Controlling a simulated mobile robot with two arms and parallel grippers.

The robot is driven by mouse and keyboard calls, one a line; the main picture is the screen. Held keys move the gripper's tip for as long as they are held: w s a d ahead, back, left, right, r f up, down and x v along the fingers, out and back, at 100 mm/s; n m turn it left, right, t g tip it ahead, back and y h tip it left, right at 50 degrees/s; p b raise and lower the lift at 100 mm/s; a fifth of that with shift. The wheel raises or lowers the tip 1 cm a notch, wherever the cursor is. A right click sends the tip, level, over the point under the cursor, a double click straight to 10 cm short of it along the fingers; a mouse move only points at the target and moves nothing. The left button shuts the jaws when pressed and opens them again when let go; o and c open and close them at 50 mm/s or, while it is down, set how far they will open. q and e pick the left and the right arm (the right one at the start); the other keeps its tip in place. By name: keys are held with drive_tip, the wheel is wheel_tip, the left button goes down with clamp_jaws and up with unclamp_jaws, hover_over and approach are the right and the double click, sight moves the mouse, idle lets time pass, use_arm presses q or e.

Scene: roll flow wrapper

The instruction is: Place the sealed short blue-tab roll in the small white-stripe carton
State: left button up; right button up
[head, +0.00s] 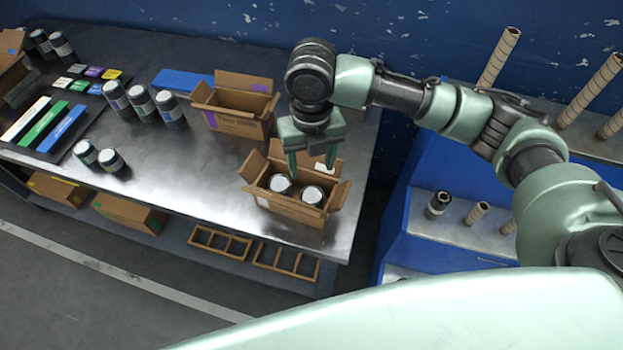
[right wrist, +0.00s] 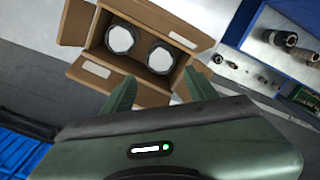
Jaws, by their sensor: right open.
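The small open carton (head: 288,210) stands near the right end of the metal table, flaps spread, with white marks on its flaps. It also shows in the right wrist view (right wrist: 75,25). Two dark rolls with pale round tops stand upright inside, one on the left (head: 280,184) and one on the right (head: 312,194). Both tops show in the right wrist view, one (right wrist: 121,39) larger than the other (right wrist: 161,58). Their tab colours are hidden. My right gripper (head: 311,163) is open and empty over the carton, its fingers pointing down. My left gripper is out of view.
A larger carton with a purple mark (head: 226,122) stands behind and to the left. Several dark rolls (head: 141,102) and two shorter ones (head: 112,161) stand further left, beside coloured strips (head: 65,128). A blue rack (head: 440,240) stands right of the table. The front middle of the table is clear.

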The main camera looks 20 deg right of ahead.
drive_tip(key=shift+r, duration=1.75)
